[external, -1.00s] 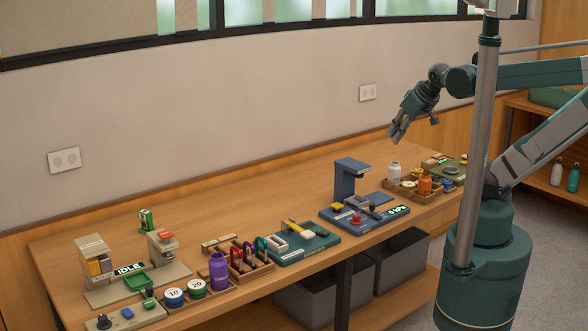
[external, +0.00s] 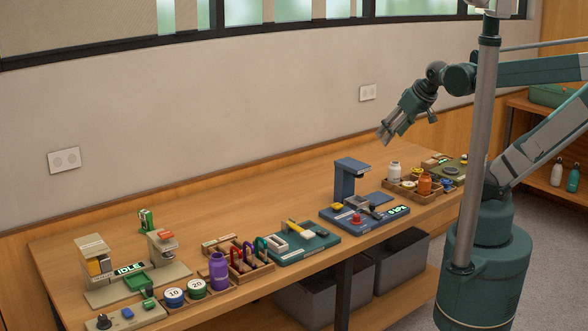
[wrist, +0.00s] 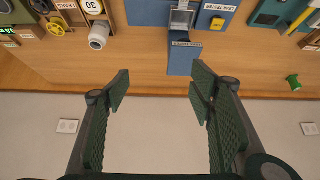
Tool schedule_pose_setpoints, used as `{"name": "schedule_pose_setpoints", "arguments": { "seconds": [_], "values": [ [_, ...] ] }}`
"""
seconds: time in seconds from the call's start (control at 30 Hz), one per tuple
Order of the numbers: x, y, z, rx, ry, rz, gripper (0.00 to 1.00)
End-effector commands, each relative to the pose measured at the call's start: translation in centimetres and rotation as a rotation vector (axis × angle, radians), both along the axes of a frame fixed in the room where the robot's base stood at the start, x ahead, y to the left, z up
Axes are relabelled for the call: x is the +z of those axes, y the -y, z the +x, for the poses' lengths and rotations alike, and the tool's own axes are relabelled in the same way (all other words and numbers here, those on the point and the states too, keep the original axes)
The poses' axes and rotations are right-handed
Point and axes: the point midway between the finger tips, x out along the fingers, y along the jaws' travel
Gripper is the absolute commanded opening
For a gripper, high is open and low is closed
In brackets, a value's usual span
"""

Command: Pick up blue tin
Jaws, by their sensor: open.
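A blue tin (external: 173,298) with a white top marked 10 stands near the front edge of the bench, toward the left in the external view. A similar green tin (external: 195,288) marked 20 is just to its right. My gripper (external: 385,138) is open and empty, high above the back of the bench, far to the right of the blue tin. In the wrist view the spread fingers (wrist: 160,88) have nothing between them. I do not see the blue tin in the wrist view.
A purple bottle (external: 219,271) stands right of the tins. A blue tester stand (external: 348,178) rises mid-bench; a white bottle (external: 394,172) and orange jar (external: 425,185) are at the right. The bench's back strip is mostly clear, beside the wall.

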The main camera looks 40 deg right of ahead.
Motion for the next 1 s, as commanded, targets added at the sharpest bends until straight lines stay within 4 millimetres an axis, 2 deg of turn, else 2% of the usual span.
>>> {"name": "schedule_pose_setpoints", "arguments": {
  "seconds": [0.17, 0.47, 1.0],
  "values": [
    [1.2, -1.6, 1.6, 0.046, -0.017, -0.007, 0.55],
    [3.4, -6.0, 5.3, 0.162, -0.064, -0.028, 0.55],
    [5.9, -16.2, 11.6, 0.378, -0.145, -0.076, 0.55]
  ]
}}
